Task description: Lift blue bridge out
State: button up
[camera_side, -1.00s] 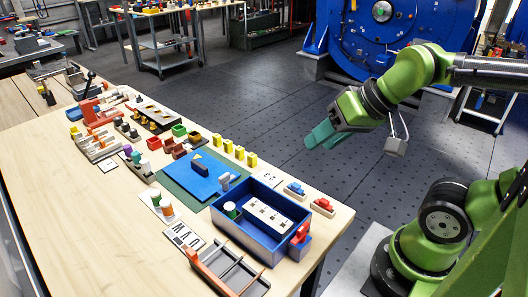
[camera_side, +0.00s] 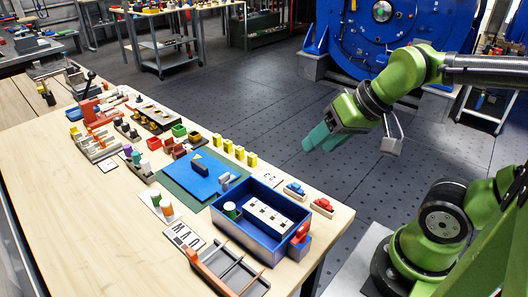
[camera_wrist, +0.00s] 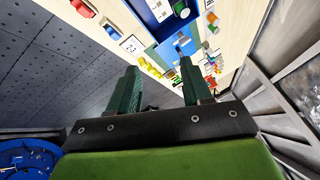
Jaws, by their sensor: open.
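A blue plate (camera_side: 207,177) lies on a green mat (camera_side: 176,187) on the bench. A dark blue upright piece with a yellow patch (camera_side: 200,164) stands on it, and a grey-blue post (camera_side: 224,182) stands at its right edge. I cannot tell for sure which blue part is the bridge; a small blue piece (camera_side: 295,188) also sits on a white card nearby. My gripper (camera_side: 319,144) is open and empty, in the air off the bench's far edge. In the wrist view my gripper (camera_wrist: 159,68) has its green fingers apart, with the bench beyond.
A blue box (camera_side: 244,237) holds a white perforated block (camera_side: 268,216) and a green cylinder (camera_side: 231,210). A red piece on a card (camera_side: 323,206) and several yellow blocks (camera_side: 240,153) line the far edge. A grey divided tray (camera_side: 240,279) is in front.

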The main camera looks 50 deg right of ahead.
aim_at(298, 185)
jog(key=w+d+f+n+g+h, duration=0.2)
jog(key=w+d+f+n+g, duration=0.25)
jog(key=w+d+g, duration=0.4)
jog(key=shift+t, duration=0.85)
jog(key=f, duration=0.5)
jog(key=a+f, duration=0.1)
jog(key=f, duration=0.5)
jog(key=w+f, duration=0.1)
jog(key=f, duration=0.5)
jog(key=shift+a, duration=0.25)
jog(key=shift+r, duration=0.1)
grip_shut()
